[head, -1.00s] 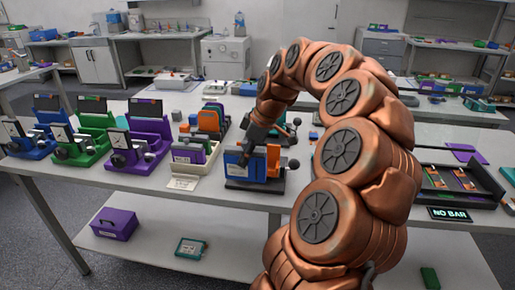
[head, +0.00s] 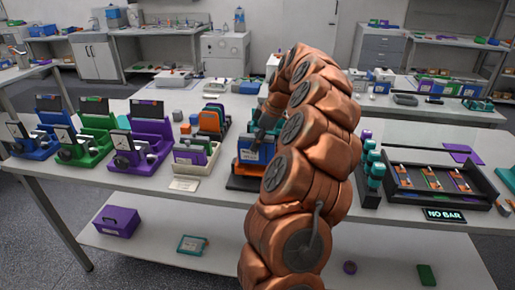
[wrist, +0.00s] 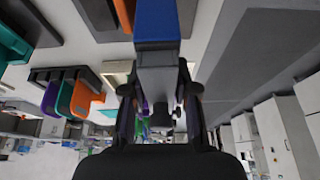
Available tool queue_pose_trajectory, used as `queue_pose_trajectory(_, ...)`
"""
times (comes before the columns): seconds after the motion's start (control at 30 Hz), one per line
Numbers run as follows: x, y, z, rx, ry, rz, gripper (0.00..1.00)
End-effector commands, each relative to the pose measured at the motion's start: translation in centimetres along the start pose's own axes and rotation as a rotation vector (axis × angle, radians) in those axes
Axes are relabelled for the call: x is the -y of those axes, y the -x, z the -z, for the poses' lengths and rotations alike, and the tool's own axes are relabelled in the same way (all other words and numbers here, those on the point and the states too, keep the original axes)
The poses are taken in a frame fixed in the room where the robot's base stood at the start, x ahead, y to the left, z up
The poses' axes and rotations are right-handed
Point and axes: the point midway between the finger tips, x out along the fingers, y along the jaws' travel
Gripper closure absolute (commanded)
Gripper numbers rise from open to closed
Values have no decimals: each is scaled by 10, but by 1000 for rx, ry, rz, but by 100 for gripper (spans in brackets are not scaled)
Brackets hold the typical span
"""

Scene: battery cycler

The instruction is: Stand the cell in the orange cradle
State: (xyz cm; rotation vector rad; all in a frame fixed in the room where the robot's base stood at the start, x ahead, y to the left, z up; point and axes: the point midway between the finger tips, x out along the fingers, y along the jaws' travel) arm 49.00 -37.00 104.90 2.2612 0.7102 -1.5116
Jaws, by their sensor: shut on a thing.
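My gripper (wrist: 160,98) is shut on a grey piece (wrist: 157,75), the cell as far as I can tell, with a blue part (wrist: 157,20) at its far end in the wrist view. In the head view my gripper (head: 264,134) points down at a blue block with a pale label (head: 252,154). It stands upright at a dark-based fixture (head: 243,184) near the table's front edge. An orange strip (head: 247,170) shows low on that fixture, and my arm hides its right side. I cannot tell whether the block is seated.
Another orange holder (head: 210,121) stands just behind left, also seen in the wrist view (wrist: 82,98). A teal row (head: 374,172) and a dark tray (head: 432,182) stand right.

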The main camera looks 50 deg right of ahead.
Motion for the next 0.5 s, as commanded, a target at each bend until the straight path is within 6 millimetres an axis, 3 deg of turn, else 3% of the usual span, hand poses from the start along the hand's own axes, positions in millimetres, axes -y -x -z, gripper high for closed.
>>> queue_pose_trajectory(0.27, -5, -2, -1, 0, 1, -1, 100)
queue_pose_trajectory(0.5, -4, -20, -9, 1, -1, 4, 100)
